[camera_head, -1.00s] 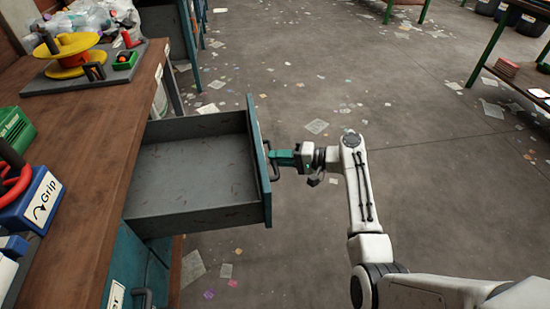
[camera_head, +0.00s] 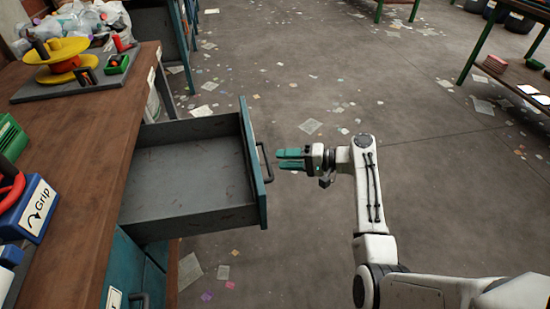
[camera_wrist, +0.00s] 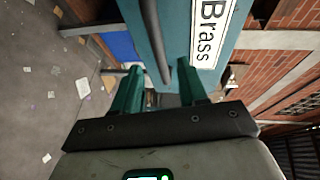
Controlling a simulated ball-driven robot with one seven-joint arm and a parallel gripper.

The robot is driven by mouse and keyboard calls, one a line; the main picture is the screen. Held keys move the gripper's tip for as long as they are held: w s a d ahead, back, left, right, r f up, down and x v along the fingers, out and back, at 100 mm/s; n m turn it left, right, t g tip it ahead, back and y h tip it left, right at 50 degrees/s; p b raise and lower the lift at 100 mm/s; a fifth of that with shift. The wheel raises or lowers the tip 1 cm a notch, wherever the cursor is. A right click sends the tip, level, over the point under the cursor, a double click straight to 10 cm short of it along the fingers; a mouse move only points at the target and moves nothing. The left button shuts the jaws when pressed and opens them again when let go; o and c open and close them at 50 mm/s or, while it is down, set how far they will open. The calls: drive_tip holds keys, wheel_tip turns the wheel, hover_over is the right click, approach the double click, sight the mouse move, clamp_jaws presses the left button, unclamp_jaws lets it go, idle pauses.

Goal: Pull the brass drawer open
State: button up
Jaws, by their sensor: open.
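The brass drawer (camera_head: 190,175) stands pulled far out of the bench in the head view, its grey inside empty. Its teal front carries a dark bar handle (camera_head: 265,162). In the wrist view the drawer front (camera_wrist: 182,60) shows a white label reading "Brass", with the handle (camera_wrist: 155,40) beside it. My gripper (camera_head: 282,159) is open just to the right of the handle, apart from it, with nothing between its fingers. Its two teal fingers (camera_wrist: 160,88) point at the drawer front in the wrist view.
The wooden bench top (camera_head: 85,150) at left holds a yellow and red spool (camera_head: 62,58) and a blue block marked "Grip" (camera_head: 32,208). Another handle (camera_head: 140,300) shows below the drawer. Open floor with paper scraps lies to the right.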

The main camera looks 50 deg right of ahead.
drive_tip(key=v, duration=0.6)
drive_tip(key=shift+p, duration=0.3)
drive_tip(key=shift+s, duration=0.1)
drive_tip(key=s+a+f+n+g+h, duration=0.2)
drive_tip(key=s+a+f+n+g, duration=0.1)
drive_tip(key=s+a+f+g, duration=0.4)
drive_tip(key=s+a+f+n+g+h, duration=0.1)
drive_tip(key=s+a+f+n+g, duration=0.25)
drive_tip(key=a, duration=0.65)
drive_tip(key=s+a+r+n+g+h, duration=0.2)
drive_tip(key=s+a+n+h, duration=0.25)
drive_tip(key=s, duration=0.65)
wheel_tip(320, 180, up, 18)
drive_tip(key=p, duration=1.7)
drive_tip(key=shift+s+d+r+m+h+p, duration=0.2)
drive_tip(key=shift+s+d+m+h+p, duration=0.1)
drive_tip(key=shift+h, duration=0.15)
